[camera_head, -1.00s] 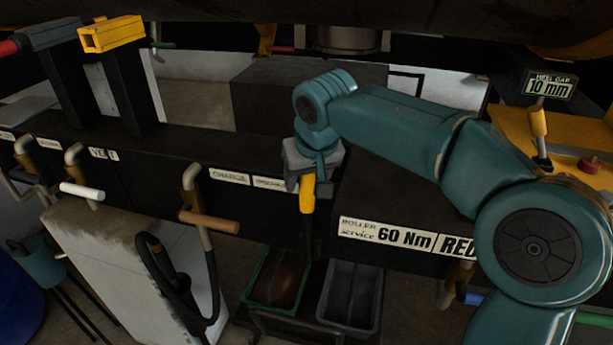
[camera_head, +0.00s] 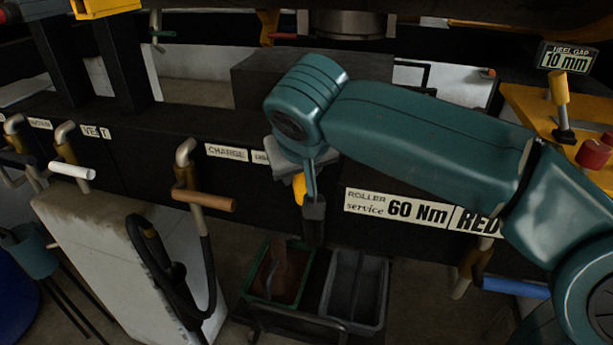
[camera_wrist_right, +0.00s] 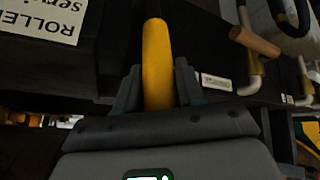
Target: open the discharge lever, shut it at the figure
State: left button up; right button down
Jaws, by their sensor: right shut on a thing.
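The yellow discharge lever (camera_head: 299,190) hangs at the front of the dark beam, mostly hidden behind my right gripper (camera_head: 308,190) in the head view. In the right wrist view the lever (camera_wrist_right: 157,62) stands as a yellow bar between the two fingers of my right gripper (camera_wrist_right: 158,88), which is shut on it. Below it are a green bin (camera_head: 252,285) with a reddish-brown inside and a grey bin (camera_head: 381,310). I cannot tell whether anything flows. A small lit display (camera_wrist_right: 148,176) shows at the wrist view's lower edge, its figure unreadable. My left gripper is not in view.
A brown-handled lever (camera_head: 204,200), a white-handled lever (camera_head: 72,170) and a blue-handled lever (camera_head: 515,287) stick out along the beam. A black hose (camera_head: 150,270) hangs by a pale block.

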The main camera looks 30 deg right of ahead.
pick_arm(q)
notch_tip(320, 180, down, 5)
jog(key=b, duration=0.3)
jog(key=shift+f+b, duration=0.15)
jog(key=shift+b, duration=0.15)
pick_arm(e)
jog(key=shift+t+h, duration=0.6)
jog(key=shift+h, duration=0.1)
jog(key=s+a, duration=0.1)
jog(key=s+a+f, duration=0.1)
jog(key=a, duration=0.1)
jog(key=shift+s+f, duration=0.15)
jog(key=shift+s, duration=0.15)
jog(key=c, duration=0.8)
grip_release()
pick_arm(q)
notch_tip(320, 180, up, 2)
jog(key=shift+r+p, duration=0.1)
jog(key=shift+p, duration=0.95)
pick_arm(e)
jog(key=v, duration=1.6)
jog(key=shift+s, duration=0.1)
